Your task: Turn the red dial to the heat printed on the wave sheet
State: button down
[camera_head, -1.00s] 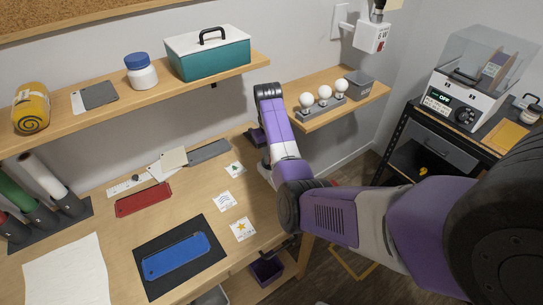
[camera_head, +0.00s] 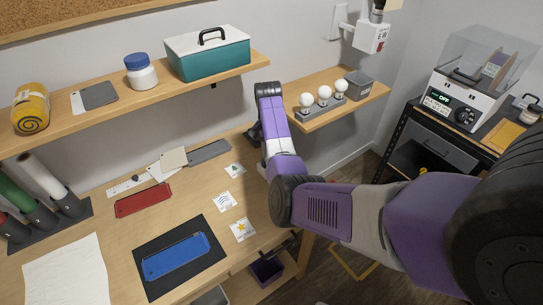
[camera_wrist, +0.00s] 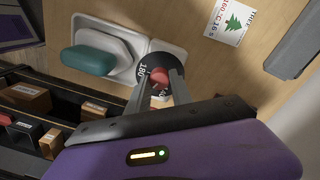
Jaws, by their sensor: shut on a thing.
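The red dial (camera_wrist: 160,77) sits on a round black face with "180" printed beside it, seen in the wrist view. My gripper (camera_wrist: 161,86) has its two fingers on either side of the dial and is shut on it. Beside the dial is a teal rounded handle (camera_wrist: 88,60) on a white base (camera_wrist: 116,35). In the head view my arm hides the dial. The wave sheet appears to be the middle small white card (camera_head: 225,201) on the desk; its print is too small to read there.
The tree sheet (camera_wrist: 232,20) lies near the dial; the star sheet (camera_head: 242,229) is nearer the desk's front. A dark rack with small boxes (camera_wrist: 27,97) is below left in the wrist view. A wall shelf (camera_head: 320,93) with bulbs is behind my arm. A blue phone case (camera_head: 177,255) lies on a black mat.

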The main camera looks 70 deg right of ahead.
jog(key=shift+m, duration=0.6)
jog(key=c, duration=1.1)
grip_release()
jog(key=shift+c, duration=0.2)
jog(key=shift+r, duration=0.1)
notch_tip(320, 180, up, 8)
jog(key=shift+w+f+b, duration=0.15)
jog(key=shift+b, duration=0.6)
